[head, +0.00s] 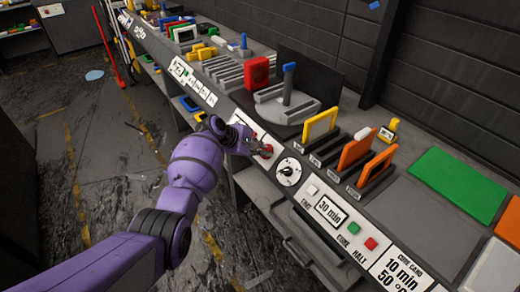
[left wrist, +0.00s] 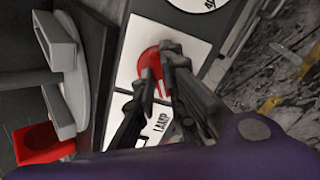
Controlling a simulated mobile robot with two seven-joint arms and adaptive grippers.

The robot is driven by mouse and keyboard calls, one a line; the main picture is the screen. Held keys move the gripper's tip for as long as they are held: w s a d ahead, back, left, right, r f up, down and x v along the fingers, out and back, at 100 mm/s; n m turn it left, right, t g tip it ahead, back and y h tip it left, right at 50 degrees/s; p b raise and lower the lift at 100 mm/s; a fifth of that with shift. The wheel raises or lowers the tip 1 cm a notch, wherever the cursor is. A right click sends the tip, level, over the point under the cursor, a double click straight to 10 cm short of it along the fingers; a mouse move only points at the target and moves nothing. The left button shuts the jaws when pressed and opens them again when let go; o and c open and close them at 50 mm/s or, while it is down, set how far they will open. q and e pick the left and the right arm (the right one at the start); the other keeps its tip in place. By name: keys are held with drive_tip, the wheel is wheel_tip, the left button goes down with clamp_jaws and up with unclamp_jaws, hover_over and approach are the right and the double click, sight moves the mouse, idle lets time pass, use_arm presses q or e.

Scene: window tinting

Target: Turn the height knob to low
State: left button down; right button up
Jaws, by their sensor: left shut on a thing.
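A red round knob (head: 266,151) sits on a white plate on the bench's sloped front panel. My left gripper (head: 256,149) reaches it from the left and is shut on it. In the left wrist view the red knob (left wrist: 150,62) shows between and behind the dark fingers (left wrist: 159,72), which hide part of it. I cannot read a height or low mark beside it; the word LAMP shows on a plate near the fingers. A white dial (head: 288,172) with a dark centre is just right of the red knob. My right gripper is not in view.
A grey turntable with a blue-topped post (head: 288,82) and a red block (head: 256,72) stand behind the knob. Yellow and orange panels (head: 356,148) stand in slots to the right. Green (head: 354,227) and red (head: 371,243) buttons lie along the panel. The floor left of the bench is mostly clear.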

use_arm(q)
drive_tip(key=n, duration=0.4)
drive_tip(key=shift+n, duration=2.9)
drive_tip(key=c, duration=1.8)
unclamp_jaws()
drive_tip(key=v, duration=1.2)
